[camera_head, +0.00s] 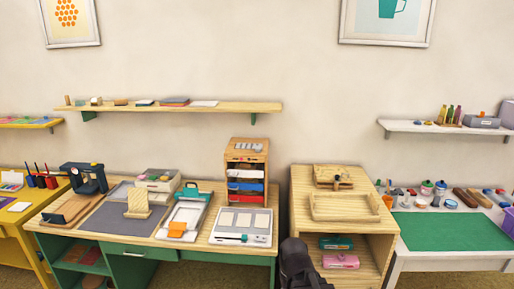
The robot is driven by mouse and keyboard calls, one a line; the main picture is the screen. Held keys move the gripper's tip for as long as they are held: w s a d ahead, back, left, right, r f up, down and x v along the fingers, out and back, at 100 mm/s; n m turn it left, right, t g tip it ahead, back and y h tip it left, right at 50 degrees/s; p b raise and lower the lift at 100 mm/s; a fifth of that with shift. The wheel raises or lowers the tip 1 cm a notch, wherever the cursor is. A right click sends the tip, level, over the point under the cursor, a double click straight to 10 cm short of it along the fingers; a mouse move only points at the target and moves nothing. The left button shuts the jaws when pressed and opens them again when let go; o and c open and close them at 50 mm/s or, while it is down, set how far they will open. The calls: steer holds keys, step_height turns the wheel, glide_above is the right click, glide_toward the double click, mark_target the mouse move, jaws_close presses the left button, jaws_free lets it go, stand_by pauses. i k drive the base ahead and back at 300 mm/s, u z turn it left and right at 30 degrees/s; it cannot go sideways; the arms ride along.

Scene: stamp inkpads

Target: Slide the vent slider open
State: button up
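I cannot tell for sure which part is the vent slider. A wooden rack (233,165) on the green-framed desk has a pale grey slotted strip (248,147) at its top. In front of it lies a flat white panel (262,237) with several pale squares and a small dark strip (231,237) along its lower edge. Whether either strip is open or shut is too small to tell. A dark part of my arm shows at the bottom middle, to the right of the white panel and apart from it. My gripper's fingers do not show.
The rack holds white, red and blue trays. A white-and-teal clipboard-like item (184,218) and a grey mat (112,219) lie to the left. A wooden cabinet (298,192) with a shallow tray (343,217) stands right, beside a white table with a green mat (445,231).

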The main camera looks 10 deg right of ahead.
mark_target(258, 147)
steer(key=u, duration=0.1)
steer(key=i, duration=0.95)
steer(key=z, duration=0.1)
